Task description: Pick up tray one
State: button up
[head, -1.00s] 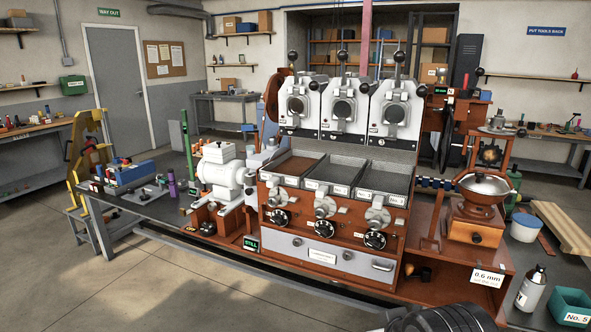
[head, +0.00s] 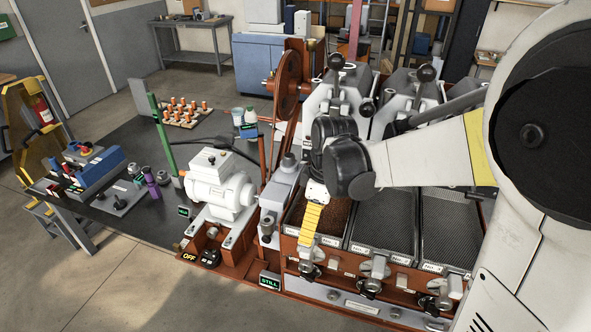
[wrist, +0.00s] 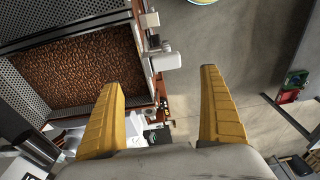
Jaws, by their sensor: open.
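Tray one appears to be the leftmost of three trays in the roaster's front; its small label is hard to read. This tray (head: 327,241) holds a layer of brown beans. My gripper (head: 311,226) is over its front left part in the head view, with a yellow finger pointing down and partly covering it. In the wrist view the bean-filled tray (wrist: 139,40) is at upper left.
Two mesh-bottomed trays, the middle one (head: 383,220) and the right one (head: 447,228), sit alongside. Valve knobs (head: 374,276) stick out below the trays. A white motor (head: 217,182) stands left of the roaster. Open floor (wrist: 255,60) lies in front.

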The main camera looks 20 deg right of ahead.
jog(key=f, duration=0.2)
jog(key=f+b, duration=0.1)
jog(key=f, duration=0.1)
jog(key=shift+s+a, duration=0.15)
jog(key=shift+s, duration=0.25)
jog(key=f, duration=0.2)
jog(key=f+b, duration=0.1)
jog(key=f, duration=0.2)
jog(key=shift+w+a+f, duration=0.3)
jog(key=shift+w+f, duration=0.05)
jog(key=shift+w, duration=0.05)
jog(key=c, duration=1.5)
jog(key=shift+r, duration=0.15)
